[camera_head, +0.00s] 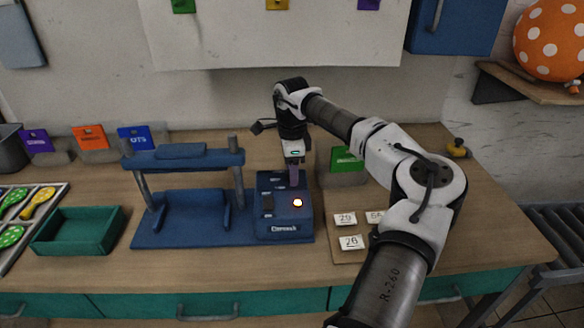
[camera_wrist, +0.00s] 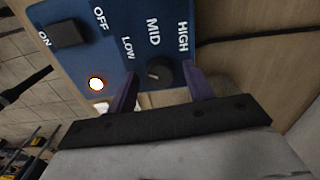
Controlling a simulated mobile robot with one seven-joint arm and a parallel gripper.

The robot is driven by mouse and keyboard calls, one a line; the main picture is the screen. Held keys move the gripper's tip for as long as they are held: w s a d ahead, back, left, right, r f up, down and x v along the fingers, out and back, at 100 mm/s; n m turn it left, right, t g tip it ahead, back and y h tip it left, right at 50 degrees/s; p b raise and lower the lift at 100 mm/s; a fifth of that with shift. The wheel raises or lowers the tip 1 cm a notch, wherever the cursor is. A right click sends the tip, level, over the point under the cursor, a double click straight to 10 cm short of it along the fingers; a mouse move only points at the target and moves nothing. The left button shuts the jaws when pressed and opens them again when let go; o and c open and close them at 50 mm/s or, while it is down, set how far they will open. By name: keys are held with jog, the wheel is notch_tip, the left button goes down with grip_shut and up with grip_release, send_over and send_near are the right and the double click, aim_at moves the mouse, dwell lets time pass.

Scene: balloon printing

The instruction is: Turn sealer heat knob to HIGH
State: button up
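The blue sealer control box (camera_head: 284,222) stands on the bench at the right end of the sealer, with a lit indicator light on it. In the wrist view, the dark round heat knob (camera_wrist: 160,71) sits on the blue panel (camera_wrist: 112,62) near the labels LOW, MID and HIGH. I cannot clearly tell where its pointer faces. My gripper (camera_wrist: 161,72) is open, with one purple finger on each side of the knob and a visible gap to each. In the head view, my gripper (camera_head: 294,178) points down over the box's back and hides the knob.
The sealer's blue frame (camera_head: 188,158) with two posts stands left of the box. A green tray (camera_head: 78,231) lies further left. White number cards (camera_head: 351,242) and a green card in a holder (camera_head: 345,160) are close on the right. A black rocker switch (camera_wrist: 67,34) shares the panel.

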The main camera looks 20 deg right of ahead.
jog(key=c, duration=0.9)
jog(key=shift+m, duration=0.3)
jog(key=m+b, duration=0.1)
jog(key=m, duration=0.3)
jog(key=shift+m+b, duration=0.3)
jog(key=m+b, duration=0.1)
jog(key=m, duration=0.4)
jog(key=m+b, duration=0.2)
jog(key=m, duration=0.4)
jog(key=shift+m, duration=0.4)
jog(key=m, duration=0.3)
jog(key=shift+b, duration=0.35)
jog(key=shift+m+b, duration=0.4)
jog(key=shift+m, duration=1.6)
